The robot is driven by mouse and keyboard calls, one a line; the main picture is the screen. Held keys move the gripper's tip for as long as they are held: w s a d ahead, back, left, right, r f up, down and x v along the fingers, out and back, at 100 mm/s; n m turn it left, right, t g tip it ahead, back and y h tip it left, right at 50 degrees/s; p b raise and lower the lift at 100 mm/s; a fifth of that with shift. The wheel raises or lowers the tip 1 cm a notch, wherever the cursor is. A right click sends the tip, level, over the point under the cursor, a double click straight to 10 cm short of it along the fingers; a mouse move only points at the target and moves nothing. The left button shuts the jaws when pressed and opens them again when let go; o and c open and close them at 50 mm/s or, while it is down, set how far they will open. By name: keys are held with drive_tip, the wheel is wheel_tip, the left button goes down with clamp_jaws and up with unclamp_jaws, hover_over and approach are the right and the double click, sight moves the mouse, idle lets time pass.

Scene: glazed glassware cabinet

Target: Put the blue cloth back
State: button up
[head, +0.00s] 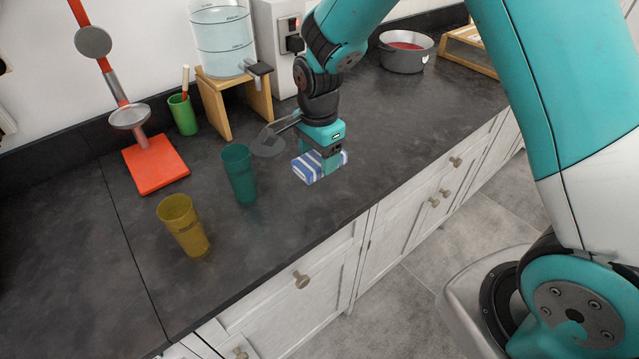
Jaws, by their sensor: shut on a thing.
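The blue cloth (308,168) is folded, with blue and white stripes. It is at the dark worktop, right of the teal cup. My gripper (331,167) points down and is shut on the cloth. The fingertips are partly hidden by the cloth, and I cannot tell whether the cloth still touches the worktop.
A teal cup (239,174) and a yellow cup (184,226) stand left of the cloth. Behind are a red-based stand (155,165), a green cup (183,115), a water container (222,40) on a wooden stand (213,108), and a grey pot (405,58).

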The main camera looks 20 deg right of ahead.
sight(319, 197)
wheel_tip(319, 197, down, 10)
drive_tip(key=shift+p, duration=0.9)
drive_tip(key=o, duration=1)
wheel_tip(319, 197, up, 12)
drive_tip(key=b, duration=0.3)
drive_tip(key=s+r+n, duration=0.1)
drive_tip(key=r, duration=0.1)
drive_tip(key=s+a+r+n, duration=0.1)
drive_tip(key=s+r+n, duration=0.1)
drive_tip(key=shift+a+r+y, duration=0.1)
drive_tip(key=shift+r+y, duration=0.05)
drive_tip(key=shift+y, duration=0.25)
drive_tip(key=s+a+r+n+y, duration=0.1)
drive_tip(key=s+r+n, duration=0.2)
drive_tip(key=s+n, duration=0.3)
drive_tip(key=s+a+r+n+y, duration=0.1)
drive_tip(key=s+r+n, duration=0.3)
drive_tip(key=s+n, duration=0.2)
drive_tip(key=s+a+r+n+y, duration=0.1)
drive_tip(key=s+r+n, duration=0.3)
drive_tip(key=s, duration=0.5)
drive_tip(key=shift+s+r+n, duration=0.1)
drive_tip(key=shift+s+n, duration=0.1)
drive_tip(key=shift+n, duration=0.45)
drive_tip(key=shift+s+r+n, duration=0.1)
drive_tip(key=shift+s+n, duration=0.05)
drive_tip(key=shift+n, duration=0.5)
